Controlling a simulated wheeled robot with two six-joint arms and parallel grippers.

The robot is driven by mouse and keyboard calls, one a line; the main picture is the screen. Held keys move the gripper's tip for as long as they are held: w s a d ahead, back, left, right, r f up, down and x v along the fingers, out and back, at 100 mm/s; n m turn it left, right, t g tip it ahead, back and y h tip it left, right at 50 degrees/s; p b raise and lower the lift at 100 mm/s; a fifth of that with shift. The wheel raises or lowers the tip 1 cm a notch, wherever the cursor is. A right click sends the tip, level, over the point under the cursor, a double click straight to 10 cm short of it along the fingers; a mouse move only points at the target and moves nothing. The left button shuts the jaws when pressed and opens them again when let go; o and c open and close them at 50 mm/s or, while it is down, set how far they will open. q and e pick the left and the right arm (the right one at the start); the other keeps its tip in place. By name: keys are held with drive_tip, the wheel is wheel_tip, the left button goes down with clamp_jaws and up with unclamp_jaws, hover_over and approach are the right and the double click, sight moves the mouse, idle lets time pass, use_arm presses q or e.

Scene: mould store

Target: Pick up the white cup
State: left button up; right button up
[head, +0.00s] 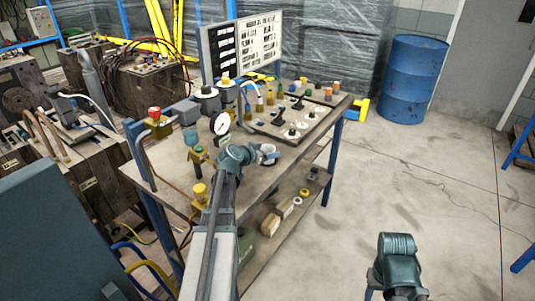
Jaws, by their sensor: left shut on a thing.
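The white cup (267,147) is small and shows at the end of my left arm, over the near part of the workbench top. My left gripper (266,154) is shut on the cup, and its dark fingers hide part of it. I cannot tell whether the cup touches the bench top or is just above it. Of my right arm, only a teal part shows at the bottom right, over the floor; its gripper is not in view.
The workbench (315,147) carries a pressure gauge (221,123), a red-knobbed valve (154,114), a panel of several fittings and an upright white board (259,42). A lower shelf holds small boxes. A blue drum (412,78) stands at the back.

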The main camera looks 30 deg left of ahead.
wheel_tip(320, 180, up, 10)
drive_tip(key=p, duration=1)
drive_tip(key=shift+r, duration=0.2)
